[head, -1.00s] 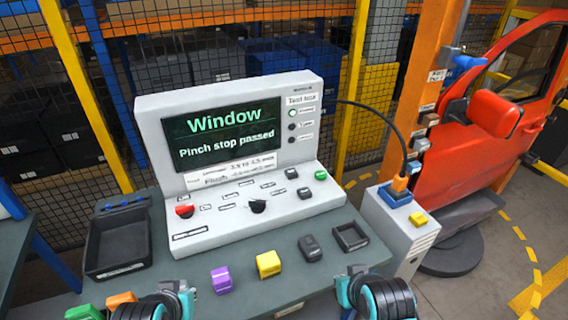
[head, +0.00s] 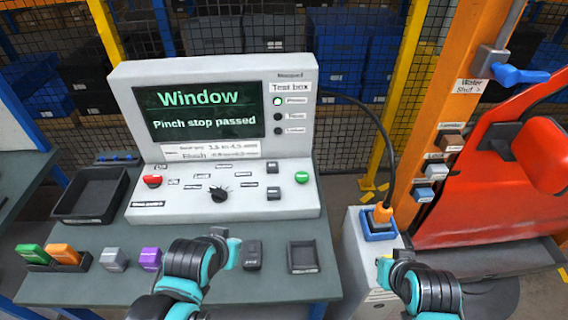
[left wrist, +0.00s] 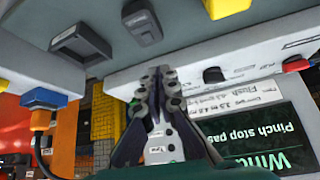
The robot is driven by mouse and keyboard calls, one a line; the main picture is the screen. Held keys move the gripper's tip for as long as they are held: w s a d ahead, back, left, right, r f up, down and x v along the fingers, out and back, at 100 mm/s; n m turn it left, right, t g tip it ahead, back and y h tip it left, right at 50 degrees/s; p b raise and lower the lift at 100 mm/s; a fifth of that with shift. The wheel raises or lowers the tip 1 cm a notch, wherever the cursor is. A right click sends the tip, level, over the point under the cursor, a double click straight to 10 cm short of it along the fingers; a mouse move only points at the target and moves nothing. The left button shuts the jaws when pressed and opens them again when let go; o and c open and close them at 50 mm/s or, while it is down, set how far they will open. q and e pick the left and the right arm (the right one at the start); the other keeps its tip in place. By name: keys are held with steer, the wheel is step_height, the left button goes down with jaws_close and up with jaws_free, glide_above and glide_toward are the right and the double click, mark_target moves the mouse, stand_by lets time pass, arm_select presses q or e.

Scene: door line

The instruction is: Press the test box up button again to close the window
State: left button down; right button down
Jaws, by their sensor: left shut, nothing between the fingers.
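The test box (head: 150,215) is a white console on the bench. Its screen (head: 205,112) reads "Window" and "Pinch stop passed", with the top lamp (head: 277,101) lit. Its sloped panel carries a red button (head: 152,180), a dark knob (head: 219,195), two black buttons (head: 273,193) and a green button (head: 302,177); their labels are too small to tell which is up. My left gripper (head: 228,238) is shut and empty in front of the panel's lower edge; its fingers show in the left wrist view (left wrist: 157,78). My right gripper (head: 388,262) is by the white cabinet, jaws unclear.
A black tray (head: 90,194) and several coloured blocks, including a purple one (head: 150,259), sit at left. A black fob (head: 252,255) and a small tray (head: 303,256) lie right of my left gripper. A cable plug (head: 381,212) tops the cabinet; a red door (head: 480,190) stands right.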

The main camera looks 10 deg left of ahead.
arm_select(q)
steer(key=shift+s+a, duration=0.1)
steer(key=shift+a, duration=0.05)
steer(key=w+d+r+m+t+h+p, duration=0.1)
steer(key=w+r+m+p, duration=0.25)
steer(key=w, duration=0.55)
steer(key=w+d+r+m+p, duration=0.1)
steer(key=w+r+m+p, duration=0.15)
steer(key=w+r, duration=0.4)
steer(key=w+f+m+p, duration=0.2)
steer(key=w+f+p, duration=0.1)
steer(key=w, duration=0.7)
steer(key=w+d+f+m+t+h+p, duration=0.1)
steer(key=w+f+m+p, duration=0.2)
steer(key=w, duration=0.8)
steer(key=shift+f+m, duration=0.25)
steer(key=shift+m, duration=0.05)
